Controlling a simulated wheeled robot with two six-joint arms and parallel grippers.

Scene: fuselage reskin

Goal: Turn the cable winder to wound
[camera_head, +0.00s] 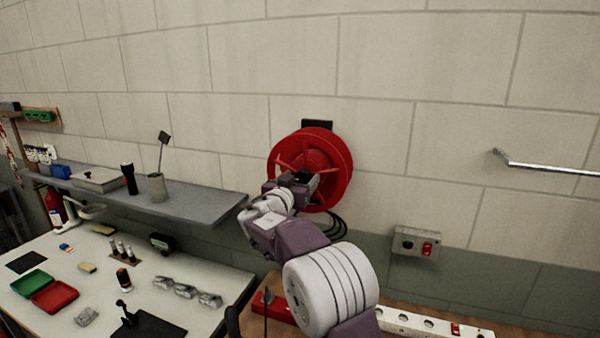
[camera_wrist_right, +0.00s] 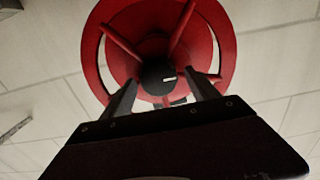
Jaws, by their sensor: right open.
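The cable winder (camera_head: 335,150) is a red round reel on the block wall in the head view, partly hidden behind my right arm. Black cable hangs below it. My right gripper (camera_head: 302,178) is in front of the reel's lower left part. In the right wrist view the winder (camera_wrist_right: 215,30) fills the top, with red spokes and a dark hub (camera_wrist_right: 159,78). The two fingers of my right gripper (camera_wrist_right: 163,92) are apart, one on each side of the hub in the picture. I cannot tell whether they touch the winder. My left gripper is not in view.
A grey shelf (camera_head: 190,207) with a cup and a torch is left of the winder. Below it stands a white table (camera_head: 110,262) with trays and small parts. A wall box (camera_head: 416,243) with a red switch and a metal rail (camera_head: 550,168) are at right.

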